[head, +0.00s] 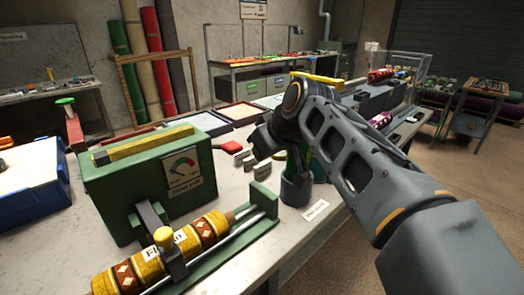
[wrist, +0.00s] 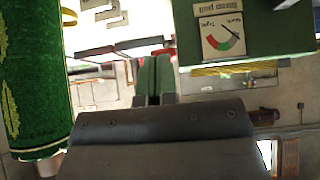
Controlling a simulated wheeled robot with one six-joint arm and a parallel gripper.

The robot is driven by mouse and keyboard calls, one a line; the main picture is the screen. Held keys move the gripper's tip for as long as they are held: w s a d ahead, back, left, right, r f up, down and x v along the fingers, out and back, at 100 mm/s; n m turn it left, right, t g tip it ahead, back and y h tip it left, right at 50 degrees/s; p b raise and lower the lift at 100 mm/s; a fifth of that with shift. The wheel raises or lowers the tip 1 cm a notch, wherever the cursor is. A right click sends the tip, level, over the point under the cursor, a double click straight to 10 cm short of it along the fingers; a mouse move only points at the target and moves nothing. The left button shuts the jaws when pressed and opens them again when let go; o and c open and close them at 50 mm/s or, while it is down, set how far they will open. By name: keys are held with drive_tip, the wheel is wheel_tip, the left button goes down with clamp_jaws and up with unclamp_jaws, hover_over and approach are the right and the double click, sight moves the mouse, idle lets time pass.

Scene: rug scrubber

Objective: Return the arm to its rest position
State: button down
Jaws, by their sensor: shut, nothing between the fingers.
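My arm reaches in from the right of the head view and bends down at its far joint. My gripper (head: 262,142) hangs over the table beside the green tension machine (head: 135,190), apart from it; its fingertips are hard to make out there. In the wrist view, which looks upside down, the two narrow fingers of my gripper (wrist: 154,76) are together with nothing between them. The machine's gauge (wrist: 222,34) shows at the upper right of that view, and a green patterned roll (wrist: 30,75) at the left.
A yellow patterned roll (head: 150,262) lies in a holder in front of the machine. A dark cup (head: 296,190) stands under my arm. A blue box (head: 30,185) is at the left, and flat trays (head: 240,114) lie behind. A clear case (head: 405,68) stands at the back right.

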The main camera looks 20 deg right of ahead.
drive_tip(key=s+d+f+m+g+h+p, duration=0.1)
drive_tip(key=s+f+m+p, duration=0.1)
drive_tip(key=s+p, duration=0.4)
drive_tip(key=s+d+f+m+g+h+p, duration=0.2)
drive_tip(key=s+p, duration=0.4)
drive_tip(key=p, duration=0.3)
wheel_tip(320, 180, down, 2)
drive_tip(key=shift+s+d+m+g+h+p, duration=0.2)
drive_tip(key=shift+m+g+h+p, duration=0.15)
drive_tip(key=shift+m, duration=0.35)
